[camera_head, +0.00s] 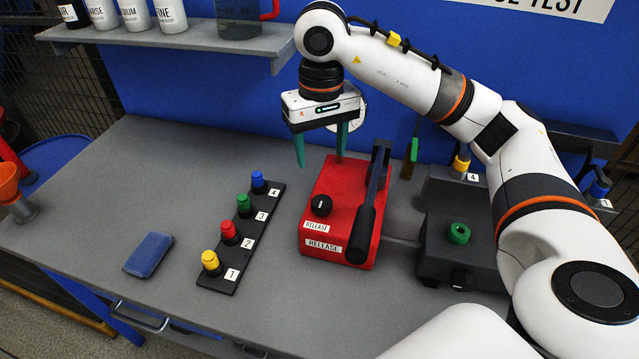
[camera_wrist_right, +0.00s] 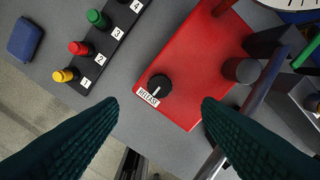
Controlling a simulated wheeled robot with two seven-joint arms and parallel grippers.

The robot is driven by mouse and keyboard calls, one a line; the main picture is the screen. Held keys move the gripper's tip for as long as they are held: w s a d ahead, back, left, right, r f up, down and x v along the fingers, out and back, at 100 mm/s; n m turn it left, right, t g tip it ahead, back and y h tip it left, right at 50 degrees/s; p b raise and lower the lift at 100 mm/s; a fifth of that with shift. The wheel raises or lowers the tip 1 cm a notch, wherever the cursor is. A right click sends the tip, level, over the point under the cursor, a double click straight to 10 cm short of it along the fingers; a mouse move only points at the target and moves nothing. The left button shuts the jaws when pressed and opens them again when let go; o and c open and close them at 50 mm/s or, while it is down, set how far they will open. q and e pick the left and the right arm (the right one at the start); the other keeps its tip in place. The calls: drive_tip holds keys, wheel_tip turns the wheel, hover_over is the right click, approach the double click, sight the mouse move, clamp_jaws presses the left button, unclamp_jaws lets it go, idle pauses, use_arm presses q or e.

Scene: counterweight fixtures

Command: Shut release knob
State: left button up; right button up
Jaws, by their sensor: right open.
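The release knob (camera_head: 321,206) is a round black knob with a white pointer line, on top of the red release box (camera_head: 336,190), beside a white RELEASE label. It also shows in the right wrist view (camera_wrist_right: 159,86), beyond and between the fingertips. My right gripper (camera_head: 322,148) is open and empty, above the back of the red box, with green fingers pointing down. Its dark green fingers show at the lower left and right of the wrist view (camera_wrist_right: 160,122), apart from the knob. My left gripper is not in view.
A black lever (camera_head: 367,212) stands along the red box's right side. Left of the box is a black strip (camera_head: 217,279) with numbered coloured plugs. A blue pad (camera_head: 149,254) lies farther left. A dark fixture (camera_head: 437,240) with a green ring is at right.

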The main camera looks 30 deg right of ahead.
sight(322, 200)
drive_tip(key=f, duration=1)
drive_tip(key=shift+s+f, duration=0.2)
drive_tip(key=shift+f, duration=0.7)
drive_tip(key=c, duration=1)
drive_tip(key=shift+f+m+b, duration=0.15)
drive_tip(key=shift+m+b, duration=1.05)
drive_tip(key=shift+m, duration=0.2)
drive_tip(key=m+b, duration=0.2)
drive_tip(key=shift+m, duration=0.3)
drive_tip(key=m+b, duration=0.1)
drive_tip(key=m, duration=0.1)
drive_tip(key=shift+m, duration=0.4)
drive_tip(key=m+b, duration=0.2)
drive_tip(key=m, duration=0.1)
drive_tip(key=shift+m, duration=0.3)
drive_tip(key=m+b, duration=0.1)
drive_tip(key=m, duration=0.2)
drive_tip(key=shift+d, duration=0.1)
use_arm(q)
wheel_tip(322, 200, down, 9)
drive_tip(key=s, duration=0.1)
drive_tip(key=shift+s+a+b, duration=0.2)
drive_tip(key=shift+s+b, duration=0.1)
drive_tip(key=shift+b, duration=0.05)
use_arm(e)
drive_tip(key=shift+r+m, duration=0.2)
drive_tip(key=shift+m, duration=1.3)
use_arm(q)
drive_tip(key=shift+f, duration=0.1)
